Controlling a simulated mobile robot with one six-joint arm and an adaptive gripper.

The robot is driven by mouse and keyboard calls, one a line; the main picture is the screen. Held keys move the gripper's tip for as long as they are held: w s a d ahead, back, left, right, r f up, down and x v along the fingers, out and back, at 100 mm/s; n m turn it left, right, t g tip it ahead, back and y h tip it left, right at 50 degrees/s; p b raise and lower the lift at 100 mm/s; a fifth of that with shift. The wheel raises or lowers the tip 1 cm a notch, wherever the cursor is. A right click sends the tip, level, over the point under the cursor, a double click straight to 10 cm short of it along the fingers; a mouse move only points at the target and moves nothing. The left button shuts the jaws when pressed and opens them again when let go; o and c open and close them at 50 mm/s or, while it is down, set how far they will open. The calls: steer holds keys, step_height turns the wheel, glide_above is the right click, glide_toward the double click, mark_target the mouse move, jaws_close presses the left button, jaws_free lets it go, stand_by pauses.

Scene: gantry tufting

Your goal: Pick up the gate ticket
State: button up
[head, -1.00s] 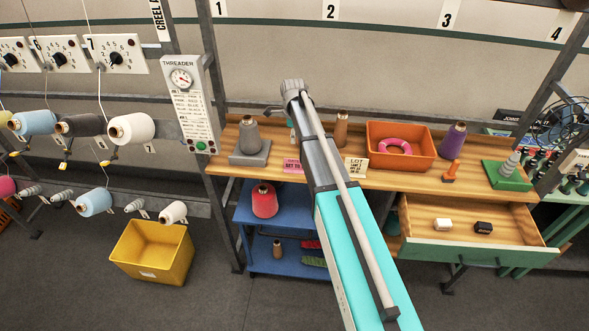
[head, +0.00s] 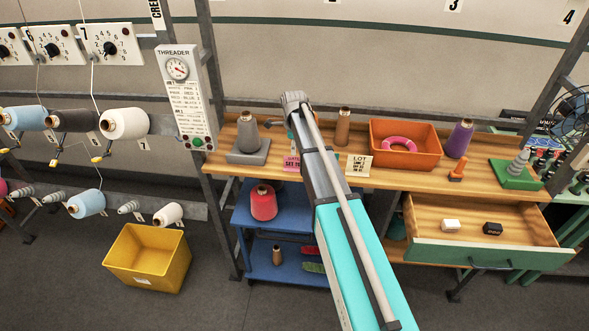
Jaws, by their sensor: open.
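A small pink card with dark print (head: 292,163) stands on the wooden bench, partly behind my arm; it looks like the gate ticket, but its print is too small to read fully. A cream card marked LOT (head: 359,165) stands just right of my arm. My gripper (head: 272,123) is at the far end of my arm, above the back of the bench, mostly hidden by the wrist. A thin dark part of it sticks out to the left, near the grey cone. It is open, apart from the pink card and behind it in the picture.
The wooden bench (head: 400,178) holds a grey cone on a block (head: 248,137), a brown cone (head: 343,126), an orange bin (head: 418,158) with a pink ring, and a purple cone (head: 459,139). An open drawer (head: 487,250) juts out at right. A yellow bin (head: 147,258) stands on the floor.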

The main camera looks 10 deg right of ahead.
mark_target(295, 158)
steer(key=shift+f, duration=0.15)
stand_by(0.3)
steer(key=shift+s+d+f+b, duration=0.1)
steer(key=shift+f+b, duration=1.2)
steer(key=shift+d+f+b, duration=0.1)
steer(key=shift+f+b, duration=1.15)
steer(key=shift+b, duration=0.05)
jaws_close()
